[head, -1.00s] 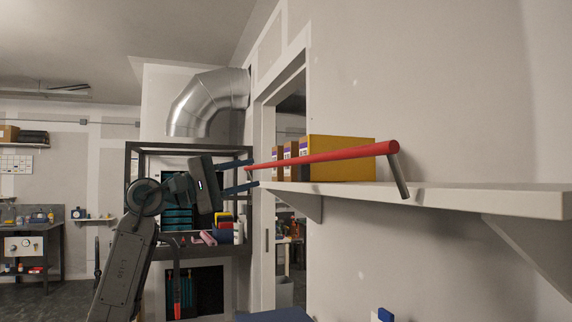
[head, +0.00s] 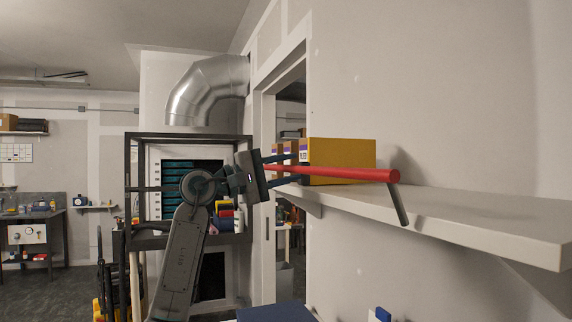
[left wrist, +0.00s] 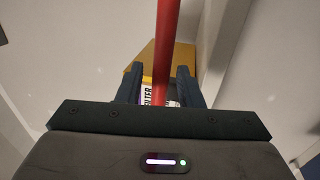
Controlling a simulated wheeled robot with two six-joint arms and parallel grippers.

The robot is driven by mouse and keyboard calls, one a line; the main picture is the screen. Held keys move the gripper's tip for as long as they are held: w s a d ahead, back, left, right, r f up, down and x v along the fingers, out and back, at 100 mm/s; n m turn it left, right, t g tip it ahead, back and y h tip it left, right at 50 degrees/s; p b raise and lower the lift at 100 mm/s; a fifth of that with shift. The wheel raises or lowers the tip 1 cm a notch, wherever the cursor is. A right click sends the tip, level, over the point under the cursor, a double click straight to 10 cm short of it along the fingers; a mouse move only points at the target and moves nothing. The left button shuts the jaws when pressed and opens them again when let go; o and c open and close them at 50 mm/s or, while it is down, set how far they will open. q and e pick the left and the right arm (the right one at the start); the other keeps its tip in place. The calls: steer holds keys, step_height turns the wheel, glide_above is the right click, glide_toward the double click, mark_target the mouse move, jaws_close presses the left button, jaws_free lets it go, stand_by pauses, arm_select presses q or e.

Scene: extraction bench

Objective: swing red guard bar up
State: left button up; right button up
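The red guard bar (head: 350,173) runs along the front of the wall shelf in the head view, roughly level, with a grey bracket (head: 398,205) at its near end. It also shows in the left wrist view (left wrist: 166,45), coming down between the fingers. My left gripper (head: 287,169) is at the bar's far part, its dark fingers open, one above and one below the bar. In the left wrist view the fingers (left wrist: 157,88) stand either side of the bar with gaps showing. The bar's far end is hidden by the gripper. My right gripper is not in view.
The white shelf (head: 470,215) carries a yellow box (head: 352,153) and smaller labelled boxes just behind the bar. A dark rack (head: 150,240) stands behind my left arm. A doorway is beyond the shelf.

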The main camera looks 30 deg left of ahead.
arm_select(q)
jaws_close()
steer(key=shift+r+p, duration=0.2)
steer(key=shift+p, duration=0.25)
steer(key=w+g+y+p, duration=0.1)
steer(key=p, duration=0.3)
steer(key=w+d+g+y+p, duration=0.1)
steer(key=g+y+p, duration=0.1)
steer(key=p, duration=0.2)
steer(key=shift+d+g, duration=0.3)
